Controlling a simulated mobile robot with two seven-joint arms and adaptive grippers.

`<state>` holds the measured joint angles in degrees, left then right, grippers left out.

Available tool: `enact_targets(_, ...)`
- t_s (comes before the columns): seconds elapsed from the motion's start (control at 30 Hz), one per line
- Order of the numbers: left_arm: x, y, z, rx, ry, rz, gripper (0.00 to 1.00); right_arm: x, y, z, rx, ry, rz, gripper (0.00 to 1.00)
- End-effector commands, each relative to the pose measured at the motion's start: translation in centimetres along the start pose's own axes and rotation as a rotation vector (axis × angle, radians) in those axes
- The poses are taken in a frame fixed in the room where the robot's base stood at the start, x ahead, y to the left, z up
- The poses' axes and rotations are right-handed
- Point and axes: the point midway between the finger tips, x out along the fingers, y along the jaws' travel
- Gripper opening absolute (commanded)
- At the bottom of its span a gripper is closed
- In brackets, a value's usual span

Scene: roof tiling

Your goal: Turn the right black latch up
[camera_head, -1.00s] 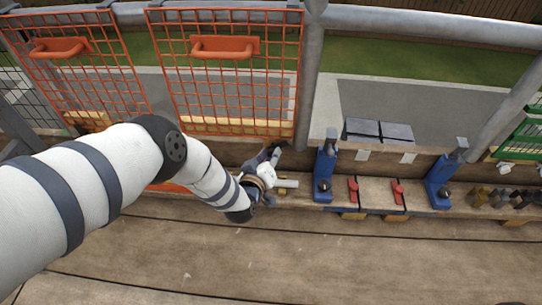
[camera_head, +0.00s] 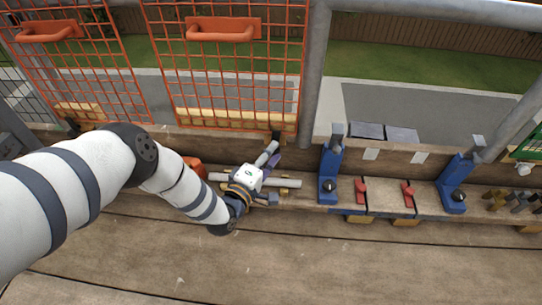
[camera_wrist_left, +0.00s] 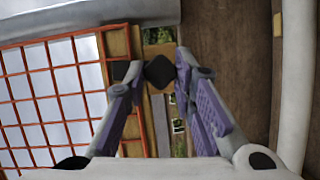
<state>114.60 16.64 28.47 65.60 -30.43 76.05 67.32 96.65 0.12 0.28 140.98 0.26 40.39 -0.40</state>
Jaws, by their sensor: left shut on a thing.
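The right black latch (camera_wrist_left: 160,72) is a dark block between my left gripper's fingertips in the left wrist view. In the head view it shows as a small dark piece (camera_head: 276,137) at the lower right corner of the right orange mesh gate (camera_head: 235,65). My left gripper (camera_head: 271,152) reaches up to it from below. In the left wrist view the purple-padded fingers of my left gripper (camera_wrist_left: 160,73) are shut on the latch. The fingers partly hide the latch, and I cannot tell its exact turn. My right gripper is not in view.
A grey post (camera_head: 312,75) stands just right of the gate. Blue clamps (camera_head: 329,175) and red-handled pieces (camera_head: 361,190) line the plank to the right. A second orange mesh gate (camera_head: 85,70) stands at the left. The wooden deck (camera_head: 330,265) in front is clear.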

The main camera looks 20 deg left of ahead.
Motion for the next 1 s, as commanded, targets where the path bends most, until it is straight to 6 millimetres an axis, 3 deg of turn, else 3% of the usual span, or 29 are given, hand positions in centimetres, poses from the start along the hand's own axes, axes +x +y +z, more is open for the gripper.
enact_targets(0.33, -0.11, -0.30, 0.26, -0.107, -0.005, 0.039, 0.00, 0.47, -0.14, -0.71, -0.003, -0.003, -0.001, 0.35)
enact_targets(0.87, -0.11, -0.23, 0.29, -0.123, -0.005, 0.045, 0.00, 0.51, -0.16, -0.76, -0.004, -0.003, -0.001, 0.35)
enact_targets(0.9, -0.11, -0.23, 0.29, -0.123, -0.005, 0.045, 0.33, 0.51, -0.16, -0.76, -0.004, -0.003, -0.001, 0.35)
enact_targets(0.97, -0.10, -0.21, 0.27, -0.122, -0.005, 0.046, 0.44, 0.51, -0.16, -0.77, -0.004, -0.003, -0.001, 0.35)
enact_targets(1.0, -0.08, -0.20, 0.23, -0.122, -0.004, 0.046, 0.44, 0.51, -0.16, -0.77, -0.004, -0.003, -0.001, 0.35)
